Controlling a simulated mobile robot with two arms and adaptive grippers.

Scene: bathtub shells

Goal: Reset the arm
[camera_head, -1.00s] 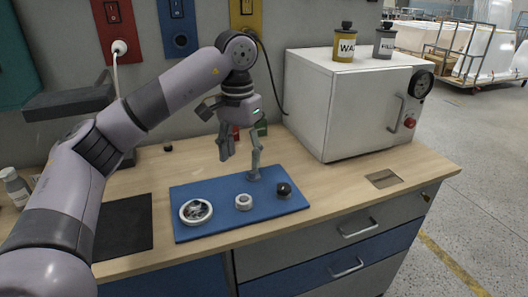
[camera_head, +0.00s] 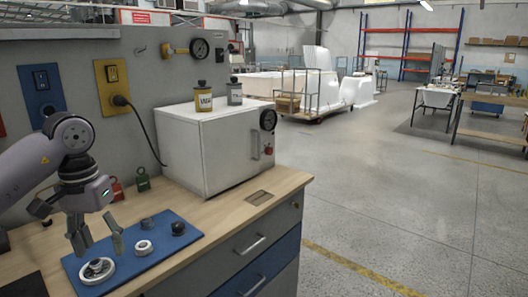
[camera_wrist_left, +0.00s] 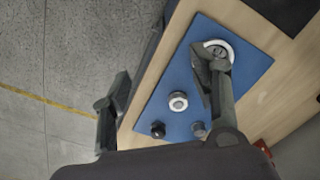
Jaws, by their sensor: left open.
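My left arm (camera_head: 38,160) comes in from the left in the head view. Its gripper (camera_head: 98,240) hangs over the blue mat (camera_head: 150,258), fingers apart and nothing between them. On the mat are a white ring-shaped part (camera_head: 97,270) with metal pieces inside, a small white ring (camera_head: 144,248), a black knob (camera_head: 178,228) and a small grey part (camera_head: 147,224). The left wrist view shows both open fingers (camera_wrist_left: 160,105) above the mat (camera_wrist_left: 185,75), with the white ring part (camera_wrist_left: 219,48) partly behind one finger. My right gripper is not in view.
A white oven-like box (camera_head: 215,150) with two canisters on top stands at the back of the wooden bench (camera_head: 225,208). Open floor (camera_head: 400,200) lies to the right.

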